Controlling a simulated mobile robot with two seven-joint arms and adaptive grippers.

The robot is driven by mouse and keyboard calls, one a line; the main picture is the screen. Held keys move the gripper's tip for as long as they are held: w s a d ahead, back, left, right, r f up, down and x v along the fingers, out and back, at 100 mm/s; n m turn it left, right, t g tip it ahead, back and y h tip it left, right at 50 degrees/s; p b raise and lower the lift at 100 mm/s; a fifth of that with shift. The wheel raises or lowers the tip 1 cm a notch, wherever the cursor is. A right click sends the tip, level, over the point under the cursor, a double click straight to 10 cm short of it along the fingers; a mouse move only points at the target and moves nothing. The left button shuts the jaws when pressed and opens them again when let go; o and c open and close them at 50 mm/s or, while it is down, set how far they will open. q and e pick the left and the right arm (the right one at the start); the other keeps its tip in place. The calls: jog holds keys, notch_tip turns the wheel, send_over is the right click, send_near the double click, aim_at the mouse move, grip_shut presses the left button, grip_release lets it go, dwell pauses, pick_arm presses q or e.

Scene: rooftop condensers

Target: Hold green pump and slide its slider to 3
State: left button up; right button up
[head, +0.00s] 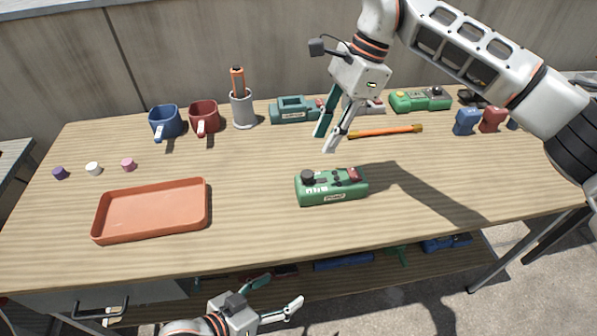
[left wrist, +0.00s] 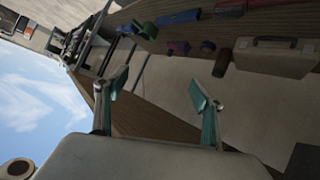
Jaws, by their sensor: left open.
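A green pump-like unit (head: 333,193) sits on the table right of centre. It has a black knob at its left, a red part at its right and small markings on top; the slider's setting is too small to read. My right gripper (head: 324,143) is above and behind it, fingers pointing down, apart and empty, not touching it. My left gripper (head: 284,291) is low at the table's front edge, open and empty. Its spread teal-padded fingers also show in the left wrist view (left wrist: 158,92).
An orange tray (head: 152,238) is at the left front. Mugs (head: 166,122), a grey cup (head: 242,112), a teal unit (head: 290,112), another green unit (head: 420,106) and an orange-handled tool (head: 385,131) stand or lie behind. A lower shelf holds several items. Table beside the near unit is clear.

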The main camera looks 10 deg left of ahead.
pick_arm(q)
jog(key=s+d+r+g+h, duration=0.15)
jog(key=d+r+h, duration=0.55)
jog(key=d+r, duration=0.7)
notch_tip(320, 180, up, 18)
jog(key=n+t, duration=0.1)
jog(key=t, duration=0.6)
send_over(301, 178)
jog(key=w+a, duration=0.2)
jog(key=w+a+f+m+g+y, duration=0.1)
jog(key=w+a+f+m+g, duration=0.2)
jog(key=w+a+m+g, duration=0.15)
jog(key=s+d+f+m+g, duration=0.1)
jog(key=s+f+m+g, duration=0.1)
jog(key=s+d+f+m+g, duration=0.2)
jog(key=f, duration=0.1)
jog(key=s+d+f+m+g, duration=0.1)
jog(key=s+d+f+m, duration=0.1)
jog(key=shift+s+d+f+g+y, duration=0.1)
jog(key=shift+s+f+g+y, duration=0.1)
jog(key=shift+f+g+y, duration=0.2)
jog(key=shift+s+d+f, duration=0.1)
jog(key=shift+d+f, duration=0.1)
jog(key=shift+d, duration=0.05)
jog(key=x, duration=0.7)
jog(key=shift+d+f, duration=0.15)
